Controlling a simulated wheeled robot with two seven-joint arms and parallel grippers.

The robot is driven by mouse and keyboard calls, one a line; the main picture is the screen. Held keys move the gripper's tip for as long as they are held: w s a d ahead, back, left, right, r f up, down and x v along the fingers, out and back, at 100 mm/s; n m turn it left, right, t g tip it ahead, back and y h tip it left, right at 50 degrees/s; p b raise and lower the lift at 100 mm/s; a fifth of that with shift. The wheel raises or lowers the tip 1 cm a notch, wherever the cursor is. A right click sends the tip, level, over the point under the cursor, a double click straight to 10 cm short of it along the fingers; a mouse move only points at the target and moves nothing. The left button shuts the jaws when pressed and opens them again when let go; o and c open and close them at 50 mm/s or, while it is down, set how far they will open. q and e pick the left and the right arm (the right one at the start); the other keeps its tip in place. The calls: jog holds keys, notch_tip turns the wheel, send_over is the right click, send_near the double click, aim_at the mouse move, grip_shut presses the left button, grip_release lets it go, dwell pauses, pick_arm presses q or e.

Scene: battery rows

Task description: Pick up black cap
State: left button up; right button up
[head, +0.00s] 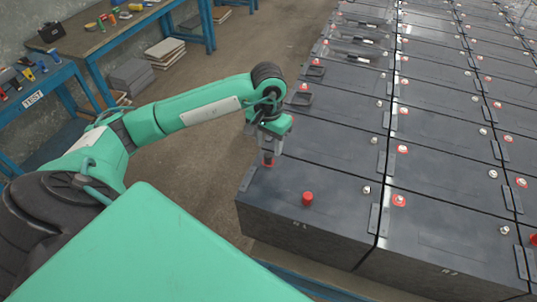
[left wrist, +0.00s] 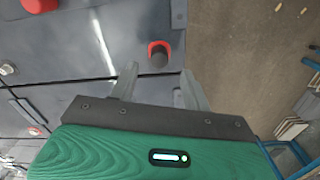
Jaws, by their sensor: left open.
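The black cap (left wrist: 159,60) stands on a battery terminal inside a red ring, seen in the left wrist view just ahead of the fingertips. My left gripper (left wrist: 158,70) is open, with one finger to each side of the cap's line; I cannot tell whether the fingers reach around it. My right gripper is not in view.
A red cap (head: 307,198) stands on the same battery, and it also shows in the left wrist view (left wrist: 40,4). Rows of dark batteries fill the right side. Blue workbenches (head: 95,38) with tools stand at the left. Bare floor (head: 215,90) lies between.

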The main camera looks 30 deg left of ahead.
aim_at(268, 155)
pick_arm(q)
jog(key=f, duration=0.1)
jog(key=f+p, duration=0.1)
jog(key=shift+s+d+f, duration=0.1)
jog(key=shift+s+f, duration=0.1)
jog(key=shift+f, duration=0.15)
jog(key=shift+f+p, duration=0.3)
jog(key=shift+f, duration=0.15)
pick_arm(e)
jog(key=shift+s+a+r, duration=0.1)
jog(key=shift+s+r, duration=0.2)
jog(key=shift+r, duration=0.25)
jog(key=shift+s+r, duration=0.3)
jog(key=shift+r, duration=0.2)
pick_arm(q)
jog(key=shift+c, duration=0.8)
jog(key=c, duration=0.9)
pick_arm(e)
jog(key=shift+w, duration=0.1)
